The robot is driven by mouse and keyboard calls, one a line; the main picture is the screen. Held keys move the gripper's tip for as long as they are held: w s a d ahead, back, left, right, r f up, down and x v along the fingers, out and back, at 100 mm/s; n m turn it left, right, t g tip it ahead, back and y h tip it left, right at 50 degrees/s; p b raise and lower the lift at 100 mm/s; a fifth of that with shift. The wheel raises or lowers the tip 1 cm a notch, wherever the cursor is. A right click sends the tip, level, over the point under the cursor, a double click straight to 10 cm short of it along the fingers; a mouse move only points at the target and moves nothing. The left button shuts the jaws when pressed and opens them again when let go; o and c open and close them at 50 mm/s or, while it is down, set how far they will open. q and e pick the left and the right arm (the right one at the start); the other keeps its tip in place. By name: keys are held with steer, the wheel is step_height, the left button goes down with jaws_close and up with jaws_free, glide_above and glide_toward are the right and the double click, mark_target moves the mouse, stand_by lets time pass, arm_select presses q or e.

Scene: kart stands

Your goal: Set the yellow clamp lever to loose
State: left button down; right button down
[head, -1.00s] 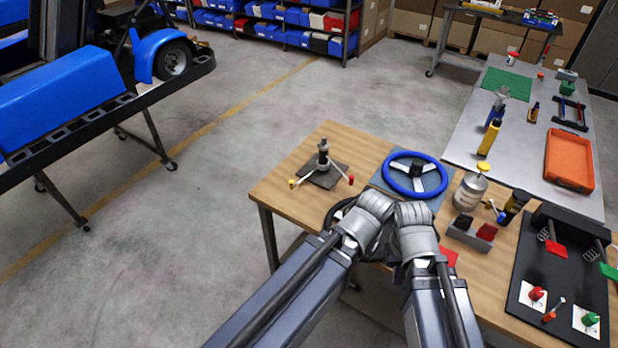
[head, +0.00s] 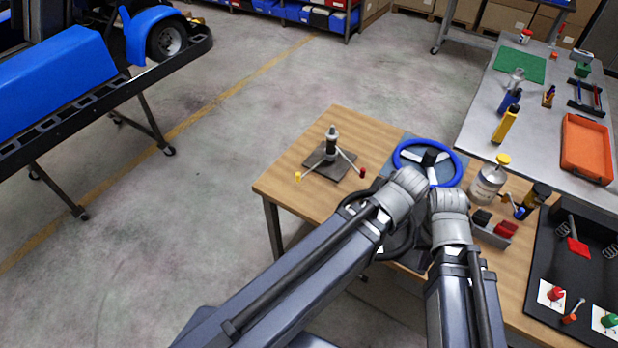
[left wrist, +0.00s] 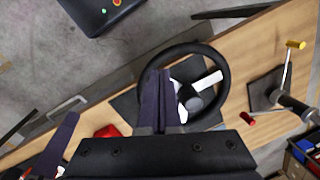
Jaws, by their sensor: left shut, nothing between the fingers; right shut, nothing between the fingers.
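The clamp (head: 332,150) stands upright on a dark square plate on the wooden bench. Its yellow-tipped lever (head: 298,177) points to the near left, and a red-tipped lever (head: 360,171) points right. In the left wrist view the yellow tip (left wrist: 296,44) and red tip (left wrist: 248,119) show at the right. My left gripper (left wrist: 158,75) is shut and empty, above a black-rimmed wheel and apart from the clamp. In the head view my right gripper (head: 450,203) is to the right of my left one, shut and empty; wrist links hide its fingertips.
A blue steering wheel (head: 456,166) lies right of the clamp, with the black-rimmed wheel (left wrist: 226,78) nearer me. A silver canister (head: 486,187) and a black panel (head: 548,262) are farther right. Bare wood surrounds the clamp. Open floor lies left of the bench.

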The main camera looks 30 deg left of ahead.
arm_select(q)
steer(key=w+a+f+m+t+y+b, duration=0.1)
steer(key=w+a+m+y+b, duration=0.2)
steer(key=w+a+m, duration=0.3)
steer(key=w+a+f+m+y+b, duration=0.2)
steer(key=w+a+m+y+b, duration=0.2)
steer(key=a+m, duration=0.5)
steer(key=shift+w+a+t+b, duration=0.4)
steer(key=shift+w+a+b, duration=0.7)
steer(key=shift+w, duration=0.6)
steer(key=shift+a+f, duration=0.15)
steer(key=shift+a, duration=0.05)
steer(key=b+x, duration=0.7)
steer(key=x, duration=0.3)
steer(key=shift+a+f+b, duration=0.1)
steer(key=shift+f+b, duration=0.25)
steer(key=shift+w+a+r+p, duration=0.15)
steer(key=shift+a+r+p, duration=0.1)
steer(key=shift+a, duration=0.3)
steer(key=shift+w+a+r+p, duration=0.15)
steer(key=shift+w+a+p, duration=0.05)
steer(key=shift+a, duration=0.35)
steer(key=shift+w+a, duration=0.15)
steer(key=shift+a, duration=0.55)
